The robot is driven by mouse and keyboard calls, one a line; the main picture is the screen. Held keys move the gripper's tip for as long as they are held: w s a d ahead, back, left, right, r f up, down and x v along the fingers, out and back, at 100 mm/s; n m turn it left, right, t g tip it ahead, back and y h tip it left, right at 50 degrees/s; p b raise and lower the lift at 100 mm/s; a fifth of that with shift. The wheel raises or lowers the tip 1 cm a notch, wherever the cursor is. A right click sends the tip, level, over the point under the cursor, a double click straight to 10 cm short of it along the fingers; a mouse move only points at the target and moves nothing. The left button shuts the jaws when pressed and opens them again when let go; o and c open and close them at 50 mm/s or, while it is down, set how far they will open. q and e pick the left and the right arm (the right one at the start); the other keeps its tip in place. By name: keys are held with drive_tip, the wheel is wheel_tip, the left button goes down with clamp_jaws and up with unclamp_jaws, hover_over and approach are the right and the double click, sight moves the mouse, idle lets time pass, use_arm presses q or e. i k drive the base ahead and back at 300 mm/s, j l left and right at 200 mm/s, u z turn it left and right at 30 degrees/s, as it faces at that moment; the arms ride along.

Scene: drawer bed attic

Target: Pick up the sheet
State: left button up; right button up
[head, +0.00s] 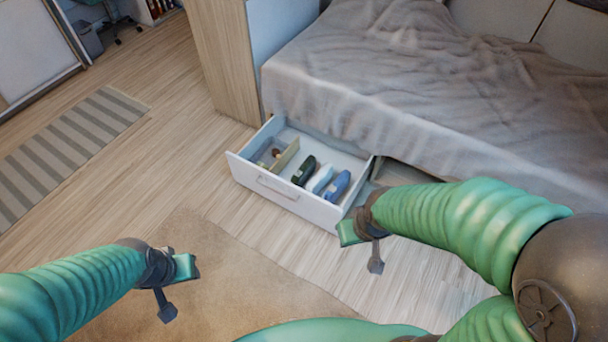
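A wrinkled grey sheet (430,75) is spread over the bed and hangs down its front side. My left gripper (181,290) is at the lower left above the beige rug, far from the sheet. Its two fingers are apart with nothing between them. My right gripper (362,250) is just in front of the open drawer's right corner, below the hanging edge of the sheet and apart from it. Its fingers are also apart and empty. My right arm covers part of the floor and the bed's lower front.
An open white drawer (287,197) sticks out under the bed, holding several rolled or folded items. A wooden panel (222,55) stands at the bed's left end. A beige rug (240,270) and a striped rug (65,150) lie on the floor. The wood floor between them is clear.

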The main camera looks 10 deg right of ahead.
sight(306, 170)
drive_tip(key=i+l+u, duration=0.2)
drive_tip(key=i, duration=0.3)
drive_tip(key=i+u, duration=0.2)
drive_tip(key=i, duration=0.35)
drive_tip(key=i+l+u, duration=0.2)
drive_tip(key=i, duration=0.3)
drive_tip(key=l, duration=0.1)
